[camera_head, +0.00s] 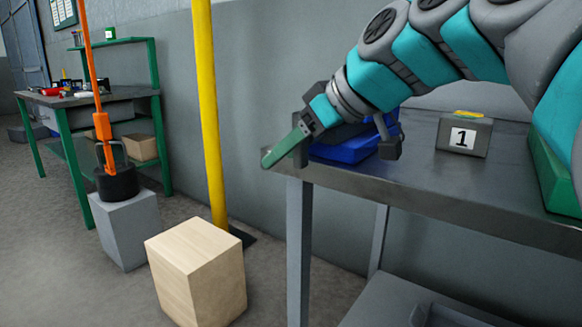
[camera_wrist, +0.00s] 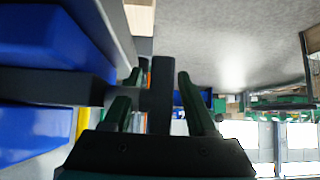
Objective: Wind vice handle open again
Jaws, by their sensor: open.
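A blue vice (camera_head: 355,148) sits at the left end of the metal table, partly hidden behind my arm. In the wrist view its blue body (camera_wrist: 50,40) fills the left side. A dark screw (camera_wrist: 50,86) runs from it to a dark handle bar (camera_wrist: 161,95). My gripper (camera_wrist: 159,78) is open, with one green finger on each side of the bar. The bar looks clear of both fingers, but I cannot tell its depth between them. In the head view my gripper (camera_head: 283,150) is at the table's left corner; there the handle is hard to tell from the fingers.
A grey block marked 1 (camera_head: 463,135) stands on the metal table (camera_head: 440,194), right of the vice. A wooden block (camera_head: 198,272), a yellow post (camera_head: 208,110) and an orange long-handled tool (camera_head: 103,130) on a grey block stand left. A green-legged bench (camera_head: 62,130) is behind.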

